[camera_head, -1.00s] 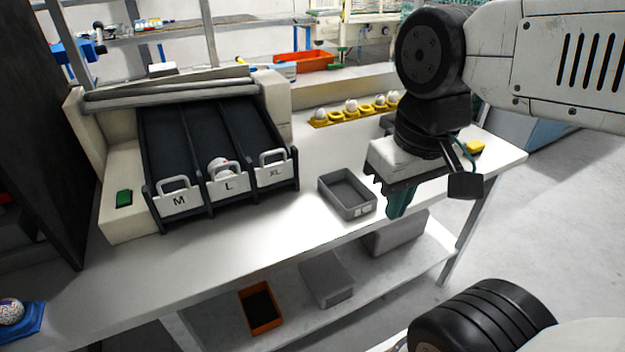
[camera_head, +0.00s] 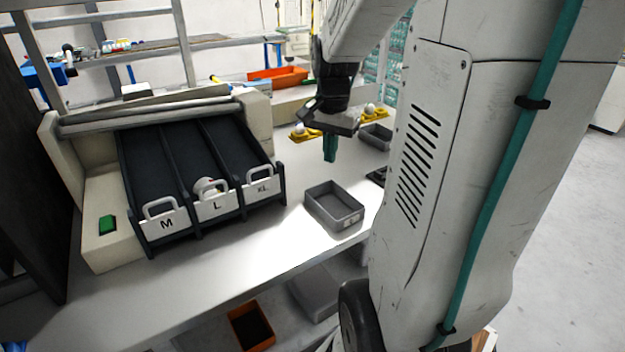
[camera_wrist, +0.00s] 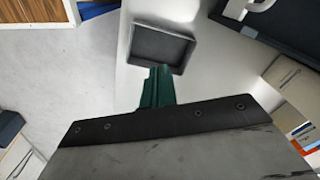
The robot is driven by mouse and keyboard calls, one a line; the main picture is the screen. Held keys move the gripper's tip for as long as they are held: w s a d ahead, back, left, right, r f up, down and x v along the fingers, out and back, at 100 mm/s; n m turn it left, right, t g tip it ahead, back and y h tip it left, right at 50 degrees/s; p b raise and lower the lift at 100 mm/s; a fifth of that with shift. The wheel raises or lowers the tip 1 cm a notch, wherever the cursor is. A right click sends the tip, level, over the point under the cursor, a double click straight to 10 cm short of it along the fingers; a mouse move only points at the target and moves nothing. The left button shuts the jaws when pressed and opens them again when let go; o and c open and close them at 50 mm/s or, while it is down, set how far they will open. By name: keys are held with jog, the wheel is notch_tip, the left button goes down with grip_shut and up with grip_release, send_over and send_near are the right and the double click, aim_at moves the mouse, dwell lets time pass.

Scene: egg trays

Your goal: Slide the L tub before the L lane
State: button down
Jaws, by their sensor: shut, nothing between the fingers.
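The sorter's L lane (camera_head: 196,155) is the middle of its lanes, between M and XL; a gate marked L (camera_head: 216,205) closes its front end, and a white egg (camera_head: 207,187) lies behind it. A grey tub (camera_head: 335,207) stands on the bench to the right of the XL gate; its front label is too small to read surely. The tub also shows in the wrist view (camera_wrist: 163,48). My gripper (camera_head: 330,150) is shut and empty, above the bench beyond the tub. In the wrist view its green fingers (camera_wrist: 157,86) overlap the tub's near edge.
A second grey tub (camera_head: 376,137) and a yellow egg tray (camera_head: 304,133) stand farther back on the bench. A green button (camera_head: 107,224) is on the sorter's left side. The bench before the lanes (camera_head: 225,255) is clear. An orange bin (camera_head: 251,327) is below.

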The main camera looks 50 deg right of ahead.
aim_at(334, 204)
jog(key=s+d+f+m, duration=0.1)
jog(key=d+f+m, duration=0.2)
jog(key=d, duration=0.4)
jog(key=s+d+f+m, duration=0.1)
jog(key=d+f+m, duration=0.25)
jog(key=d, duration=0.25)
jog(key=shift+n, duration=0.35)
notch_tip(334, 204, down, 9)
jog(key=shift+s+f, duration=0.15)
jog(key=a, duration=0.2)
jog(key=shift+w+a+f, duration=0.3)
jog(key=shift+w+a, duration=0.2)
jog(key=shift+a, duration=0.4)
